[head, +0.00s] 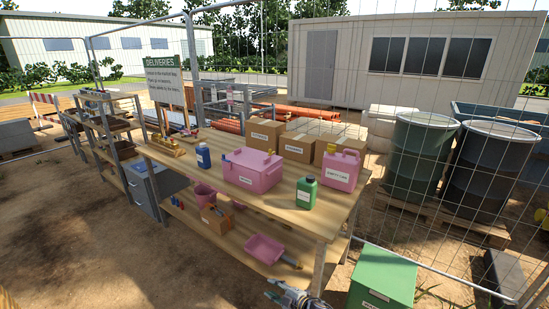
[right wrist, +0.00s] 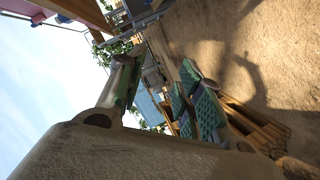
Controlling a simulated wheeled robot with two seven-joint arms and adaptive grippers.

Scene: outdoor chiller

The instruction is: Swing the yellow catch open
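A pink chiller box (head: 252,171) with a closed lid and a white label stands on the wooden workbench (head: 285,214). My right gripper (head: 271,290) is low at the bottom edge, in front of the bench and well apart from the box. In the right wrist view its fingers (right wrist: 156,68) are spread with nothing between them. My left gripper is out of view.
A green bottle (head: 306,192), a blue bottle (head: 203,156) and a pink jerrycan (head: 341,170) stand near the box. Cardboard boxes (head: 299,146) line the back. A lower shelf holds a pink tray (head: 265,249). A green box (head: 382,278) stands right of my gripper.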

